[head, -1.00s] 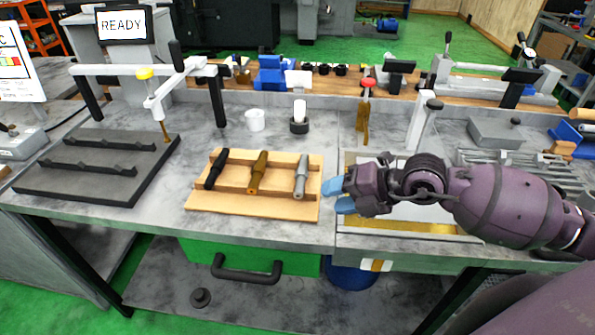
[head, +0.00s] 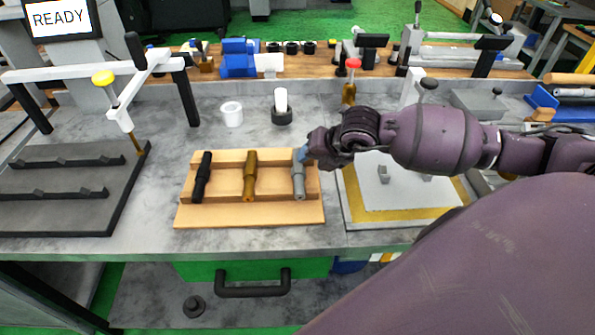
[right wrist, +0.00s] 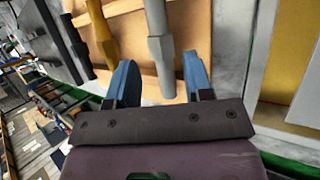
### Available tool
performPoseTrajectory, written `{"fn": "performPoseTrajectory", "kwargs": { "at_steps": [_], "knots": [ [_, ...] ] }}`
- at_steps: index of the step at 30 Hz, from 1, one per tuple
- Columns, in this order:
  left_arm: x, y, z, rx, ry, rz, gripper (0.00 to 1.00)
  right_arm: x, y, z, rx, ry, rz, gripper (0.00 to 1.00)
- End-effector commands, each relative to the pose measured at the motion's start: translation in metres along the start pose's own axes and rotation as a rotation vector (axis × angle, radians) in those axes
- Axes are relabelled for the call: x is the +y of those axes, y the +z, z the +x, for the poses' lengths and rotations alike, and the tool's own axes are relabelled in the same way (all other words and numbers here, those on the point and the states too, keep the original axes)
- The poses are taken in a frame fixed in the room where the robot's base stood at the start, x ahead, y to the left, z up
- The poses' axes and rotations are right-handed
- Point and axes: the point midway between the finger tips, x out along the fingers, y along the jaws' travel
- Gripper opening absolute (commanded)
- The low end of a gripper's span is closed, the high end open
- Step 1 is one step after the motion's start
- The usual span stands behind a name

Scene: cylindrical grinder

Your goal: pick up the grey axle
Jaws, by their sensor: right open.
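The grey axle (head: 298,178) lies in the right slot of a wooden rack (head: 250,214) on the table, beside a brass axle (head: 250,176) and a black axle (head: 202,177). My right gripper (head: 302,153) is at the grey axle's far end in the head view, partly covering it. In the right wrist view the blue fingers of the right gripper (right wrist: 158,82) are open, one on each side of the grey axle (right wrist: 160,50). Whether they touch it I cannot tell. My left gripper is not in view.
A white cup (head: 232,114) and a dark round holder with a white cylinder (head: 282,108) stand behind the rack. A dark grey fixture (head: 75,200) is at the left. A white plate with yellow edging (head: 395,205) lies to the right.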

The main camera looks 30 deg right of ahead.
Motion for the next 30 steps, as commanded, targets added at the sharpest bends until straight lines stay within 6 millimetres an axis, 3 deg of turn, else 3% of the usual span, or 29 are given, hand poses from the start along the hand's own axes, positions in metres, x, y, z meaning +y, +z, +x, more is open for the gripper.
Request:
{"fn": "performPoseTrajectory", "kwargs": {
  "at_steps": [7,16,26,30],
  "knots": [
    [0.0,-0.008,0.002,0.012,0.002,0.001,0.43,0.001,-0.003,0.015,0.0,0.0,-0.001,0.47],
    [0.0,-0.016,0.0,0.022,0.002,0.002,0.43,0.0,-0.008,0.051,0.0,-0.001,0.0,0.47],
    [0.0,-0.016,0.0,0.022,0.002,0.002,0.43,0.0,-0.009,0.057,0.0,0.0,-0.001,0.47],
    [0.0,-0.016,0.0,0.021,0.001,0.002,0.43,0.0,-0.009,0.057,0.0,0.0,-0.001,0.27]
  ]
}}
